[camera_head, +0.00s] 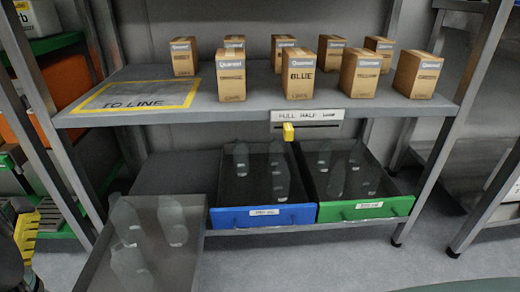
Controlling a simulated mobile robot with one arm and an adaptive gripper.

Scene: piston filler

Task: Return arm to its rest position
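The pose of my arm cannot be seen from this frame.
A grey shelf (240,115) holds several brown boxes (300,74) and a yellow-framed "TO LINE" area (93,97), which is empty. Below are a blue-fronted tray (262,217) and a green-fronted tray (364,209) with clear bottles. A grey tray (190,202) with bottles stands front left. Floor (330,262) is clear front right.

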